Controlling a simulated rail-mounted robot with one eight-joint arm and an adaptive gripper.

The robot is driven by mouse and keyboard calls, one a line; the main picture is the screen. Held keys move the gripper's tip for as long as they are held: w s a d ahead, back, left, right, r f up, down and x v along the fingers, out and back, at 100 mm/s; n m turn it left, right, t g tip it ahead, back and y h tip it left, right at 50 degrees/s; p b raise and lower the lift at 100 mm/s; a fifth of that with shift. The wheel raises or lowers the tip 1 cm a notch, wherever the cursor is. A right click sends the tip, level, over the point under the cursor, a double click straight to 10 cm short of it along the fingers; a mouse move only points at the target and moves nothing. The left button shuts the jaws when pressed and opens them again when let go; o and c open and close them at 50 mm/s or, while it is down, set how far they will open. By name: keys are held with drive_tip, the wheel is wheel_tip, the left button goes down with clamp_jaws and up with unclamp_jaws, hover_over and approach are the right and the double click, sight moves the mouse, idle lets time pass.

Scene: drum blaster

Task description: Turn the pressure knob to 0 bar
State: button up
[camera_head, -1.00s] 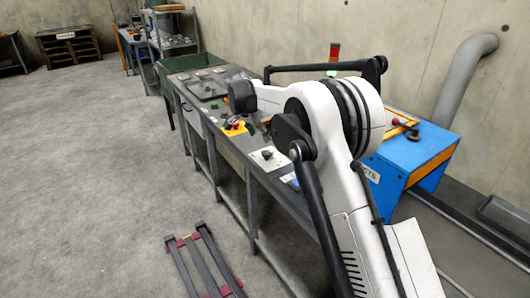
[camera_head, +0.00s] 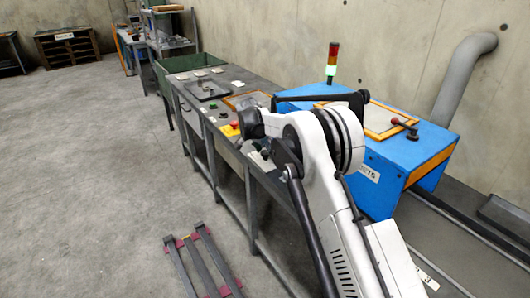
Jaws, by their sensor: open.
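A small white panel (camera_head: 257,159) lies on the grey bench top, partly covered by my arm. A dark knob on it showed earlier; it cannot be made out clearly now, and its setting and scale cannot be read. My gripper (camera_head: 262,147) is only partly visible, under the dark wrist at the end of my white arm. It is close to the panel in the picture and open. Its fingertips are not clear, and I cannot tell whether it touches the knob.
A red emergency button on a yellow plate (camera_head: 230,130) sits just left of my wrist. The grey bench (camera_head: 190,98) carries several other controls. A blue machine (camera_head: 397,170) stands to the right, with a signal tower (camera_head: 332,62) behind. The floor (camera_head: 90,170) at left is mostly clear.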

drive_tip(key=shift+c, duration=0.5)
drive_tip(key=c, duration=1)
drive_tip(key=shift+n, duration=0.4)
drive_tip(key=n+y+b, duration=0.1)
drive_tip(key=n+b, duration=0.1)
drive_tip(key=n, duration=0.1)
drive_tip(key=shift+n+t, duration=0.3)
drive_tip(key=shift+t, duration=0.1)
drive_tip(key=n+y+b, duration=0.1)
drive_tip(key=n, duration=0.1)
drive_tip(key=n+y+b, duration=0.1)
drive_tip(key=n, duration=0.2)
drive_tip(key=shift+d+y, duration=0.15)
drive_tip(key=shift+y, duration=0.15)
drive_tip(key=n, duration=0.2)
drive_tip(key=n+y, duration=0.1)
drive_tip(key=n, duration=0.2)
drive_tip(key=shift+g+y+b, duration=0.3)
drive_tip(key=shift+g+b, duration=0.05)
drive_tip(key=shift+g, duration=0.05)
drive_tip(key=n+g+y, duration=0.1)
drive_tip(key=n, duration=0.3)
drive_tip(key=shift+w+d+n, duration=0.1)
drive_tip(key=shift+n, duration=0.3)
